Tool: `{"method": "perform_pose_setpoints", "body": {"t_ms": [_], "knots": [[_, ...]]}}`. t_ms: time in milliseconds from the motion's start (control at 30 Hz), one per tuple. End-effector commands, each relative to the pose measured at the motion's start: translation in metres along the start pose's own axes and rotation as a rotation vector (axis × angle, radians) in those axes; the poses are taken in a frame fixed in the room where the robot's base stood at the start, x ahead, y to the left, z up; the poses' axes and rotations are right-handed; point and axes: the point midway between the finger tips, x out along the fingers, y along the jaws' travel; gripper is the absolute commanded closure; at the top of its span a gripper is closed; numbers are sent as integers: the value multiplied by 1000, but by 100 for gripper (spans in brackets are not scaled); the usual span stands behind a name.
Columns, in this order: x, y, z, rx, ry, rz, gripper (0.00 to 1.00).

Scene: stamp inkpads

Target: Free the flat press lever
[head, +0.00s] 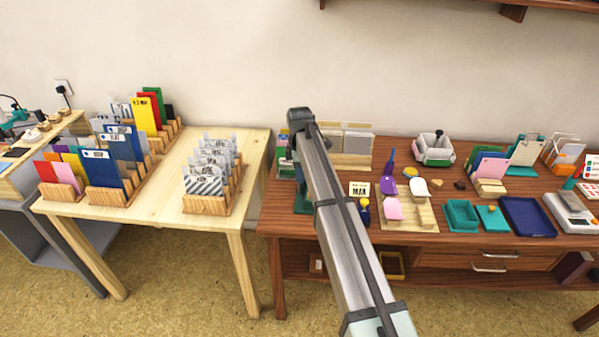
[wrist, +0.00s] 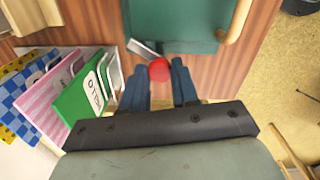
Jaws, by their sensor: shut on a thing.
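The teal press (wrist: 175,25) lies at the top of the wrist view. A sliver of it shows beside my arm in the head view (head: 301,203). Its lever is a flat metal bar (wrist: 143,48) with a round red knob (wrist: 159,68), angled at the press's near edge. My gripper (wrist: 159,79) has its dark blue fingers on either side of the knob and is shut on it. Part of the bar is hidden behind the knob. In the head view my arm covers the gripper and the lever.
Upright green (wrist: 82,110), pink striped and blue checked cards stand left of the gripper in the wrist view. A wooden handle (wrist: 238,22) sits at the press's right side. In the head view, a wooden board (head: 410,222) with stamps lies right of my arm.

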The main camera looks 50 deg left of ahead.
Motion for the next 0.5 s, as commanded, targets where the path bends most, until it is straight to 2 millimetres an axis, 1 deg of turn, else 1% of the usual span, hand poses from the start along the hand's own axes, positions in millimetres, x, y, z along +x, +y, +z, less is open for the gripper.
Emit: {"method": "perform_pose_setpoints", "body": {"t_ms": [200, 500], "knots": [[0, 0, 0, -200, 0, 0, 100], [0, 0, 0, -427, 0, 0, 100]]}}
